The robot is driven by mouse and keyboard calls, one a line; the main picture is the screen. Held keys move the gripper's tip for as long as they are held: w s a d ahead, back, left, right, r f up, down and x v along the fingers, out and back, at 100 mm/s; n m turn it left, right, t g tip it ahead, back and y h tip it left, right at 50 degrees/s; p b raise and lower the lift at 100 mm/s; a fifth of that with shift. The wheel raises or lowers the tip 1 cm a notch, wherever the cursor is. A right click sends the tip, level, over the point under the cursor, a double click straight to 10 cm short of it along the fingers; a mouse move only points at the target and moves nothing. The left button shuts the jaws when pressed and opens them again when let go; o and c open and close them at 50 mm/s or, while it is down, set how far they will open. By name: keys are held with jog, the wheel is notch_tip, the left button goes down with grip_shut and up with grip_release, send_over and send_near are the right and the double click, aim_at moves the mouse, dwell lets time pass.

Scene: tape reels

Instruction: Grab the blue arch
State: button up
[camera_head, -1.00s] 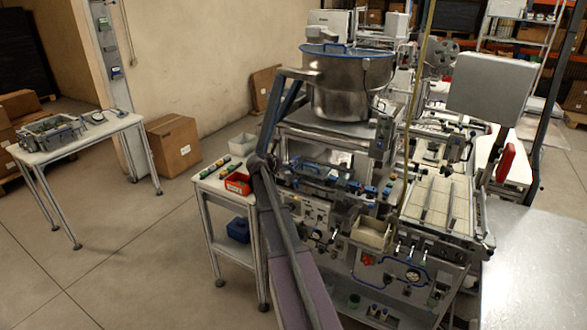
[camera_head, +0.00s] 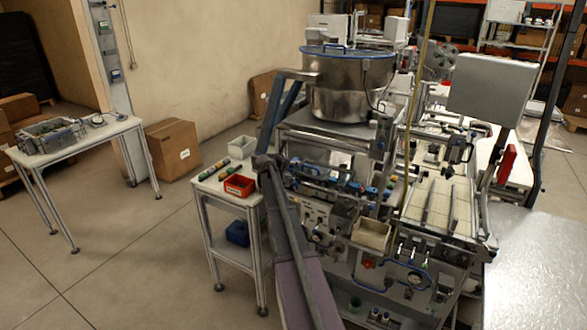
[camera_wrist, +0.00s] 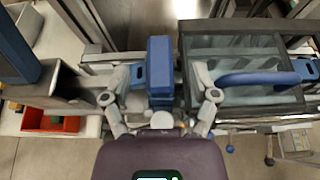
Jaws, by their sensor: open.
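In the wrist view, my gripper (camera_wrist: 160,96) is open, with one finger on each side of an upright blue block-like piece (camera_wrist: 159,68). The fingers appear apart from it. A curved blue bar (camera_wrist: 258,78), shaped like a low arch or handle, lies to the right of the right finger, over a grey, glassy part of the machine. I cannot tell for certain which of these two is the blue arch. In the head view my gripper is not clearly visible; the machine (camera_head: 335,215) with small blue parts stands behind my arm.
A red bin (camera_head: 239,186) sits on a small side table (camera_head: 205,185), with a pale bin (camera_head: 241,146) behind it. The red bin also shows at left in the wrist view (camera_wrist: 35,120). A metal bowl (camera_head: 345,95) stands above the machine.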

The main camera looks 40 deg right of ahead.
aim_at(295, 160)
jog(key=shift+b+x, duration=0.5)
jog(key=shift+x, duration=1.25)
grip_shut()
